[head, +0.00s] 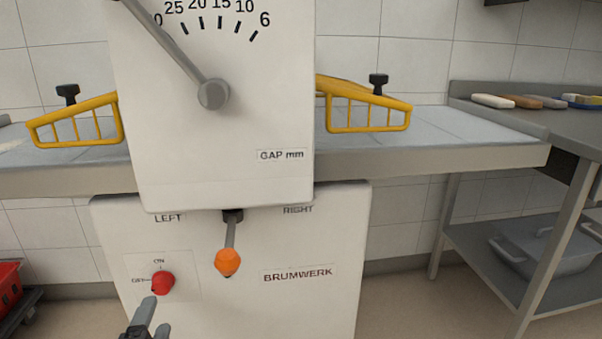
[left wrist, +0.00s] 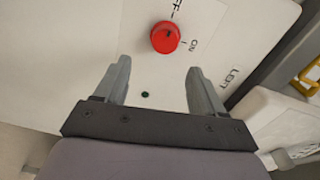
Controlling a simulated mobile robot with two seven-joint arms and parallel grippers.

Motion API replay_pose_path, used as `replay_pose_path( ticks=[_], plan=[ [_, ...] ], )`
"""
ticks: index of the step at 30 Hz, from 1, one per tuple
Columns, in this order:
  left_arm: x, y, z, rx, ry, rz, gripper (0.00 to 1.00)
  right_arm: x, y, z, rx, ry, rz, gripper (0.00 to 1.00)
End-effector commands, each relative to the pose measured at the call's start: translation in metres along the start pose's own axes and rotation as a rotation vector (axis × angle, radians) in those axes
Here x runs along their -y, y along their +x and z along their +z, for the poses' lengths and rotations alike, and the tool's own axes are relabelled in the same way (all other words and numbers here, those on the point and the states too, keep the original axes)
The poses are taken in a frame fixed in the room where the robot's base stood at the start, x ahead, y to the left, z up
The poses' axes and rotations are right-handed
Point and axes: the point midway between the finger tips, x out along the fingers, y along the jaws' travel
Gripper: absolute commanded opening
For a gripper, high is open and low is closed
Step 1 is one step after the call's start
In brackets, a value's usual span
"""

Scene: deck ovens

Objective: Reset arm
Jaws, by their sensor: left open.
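My left gripper (head: 152,316) is at the bottom of the head view, just below a red rotary knob (head: 162,283) on the white lower panel (head: 310,300). In the left wrist view my left gripper (left wrist: 160,85) is open and empty, its two grey fingers apart. The red knob (left wrist: 165,37) lies beyond the fingertips and between their lines, not touched by them. ON and OFF labels are beside the knob. My right gripper is not in view.
A lever with an orange knob (head: 228,262) hangs between LEFT and RIGHT labels. Above is a gap dial with a grey lever (head: 212,94). Yellow guards (head: 78,122) flank the machine over a grey table (head: 430,150). A side table (head: 540,120) stands right; a red crate (head: 9,287) lower left.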

Motion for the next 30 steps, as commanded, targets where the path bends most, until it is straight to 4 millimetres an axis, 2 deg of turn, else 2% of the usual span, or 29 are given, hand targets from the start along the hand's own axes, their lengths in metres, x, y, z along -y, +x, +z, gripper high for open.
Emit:
replay_pose_path(
  ticks=[8, 15, 19, 21, 30],
  plan=[
    [-0.032, -0.063, -0.056, -0.075, -0.627, 0.255, 0.69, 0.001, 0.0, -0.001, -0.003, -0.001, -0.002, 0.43],
    [-0.056, -0.143, -0.122, -0.089, -1.169, 0.628, 0.69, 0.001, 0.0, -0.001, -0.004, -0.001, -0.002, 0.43],
    [-0.058, -0.193, -0.159, -0.068, -1.419, 0.863, 0.69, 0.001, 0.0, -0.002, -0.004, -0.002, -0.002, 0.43],
    [-0.035, -0.186, -0.153, -0.047, -1.392, 0.832, 0.69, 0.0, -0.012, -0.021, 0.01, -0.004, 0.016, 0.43],
    [0.006, -0.187, -0.136, 0.029, -1.351, 0.802, 0.69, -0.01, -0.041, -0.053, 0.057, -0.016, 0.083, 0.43]
  ],
)
